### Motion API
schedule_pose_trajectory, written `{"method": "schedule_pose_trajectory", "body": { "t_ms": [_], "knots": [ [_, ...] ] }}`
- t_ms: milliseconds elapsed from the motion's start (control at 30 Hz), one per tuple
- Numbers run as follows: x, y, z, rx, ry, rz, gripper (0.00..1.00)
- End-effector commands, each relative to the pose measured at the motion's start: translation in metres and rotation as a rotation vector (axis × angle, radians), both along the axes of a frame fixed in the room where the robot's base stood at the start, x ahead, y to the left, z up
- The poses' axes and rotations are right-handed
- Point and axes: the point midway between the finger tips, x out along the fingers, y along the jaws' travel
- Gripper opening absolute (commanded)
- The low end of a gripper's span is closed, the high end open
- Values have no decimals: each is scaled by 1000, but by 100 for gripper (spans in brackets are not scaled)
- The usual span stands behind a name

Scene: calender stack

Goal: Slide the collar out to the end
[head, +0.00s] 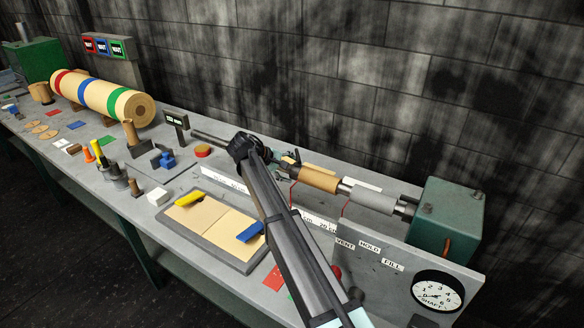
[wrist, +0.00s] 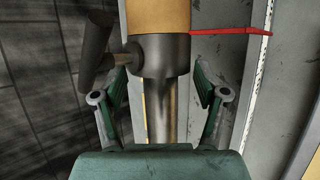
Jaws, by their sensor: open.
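The collar (wrist: 163,52) is a dark grey ring around the shaft in the wrist view, with a side lever (wrist: 96,52) ending in a dark grip on the left. It sits against the end of a tan core (wrist: 158,15), which also shows in the head view (head: 318,179). The bare shaft (wrist: 162,115) runs from the collar toward my palm. My gripper (wrist: 162,82) is open, its green fingers on either side of the shaft just short of the collar, apparently not touching it. In the head view, my arm and gripper partly hide the collar.
A grey roll (head: 373,198) and green housing (head: 447,215) stand to the right. A red marker (wrist: 230,31) projects beside the core above a white scale strip. A panel with a gauge (head: 437,292) stands in front. The wall is close behind the shaft.

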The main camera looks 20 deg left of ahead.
Motion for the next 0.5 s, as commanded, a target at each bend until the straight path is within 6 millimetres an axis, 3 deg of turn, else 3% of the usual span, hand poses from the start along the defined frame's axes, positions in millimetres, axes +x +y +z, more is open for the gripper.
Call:
{"method": "schedule_pose_trajectory", "body": {
  "t_ms": [467, 500],
  "knots": [
    [7, -6, -9, 0, 0, 0, 73],
    [7, -6, -8, 0, 0, 0, 59]
  ]
}}
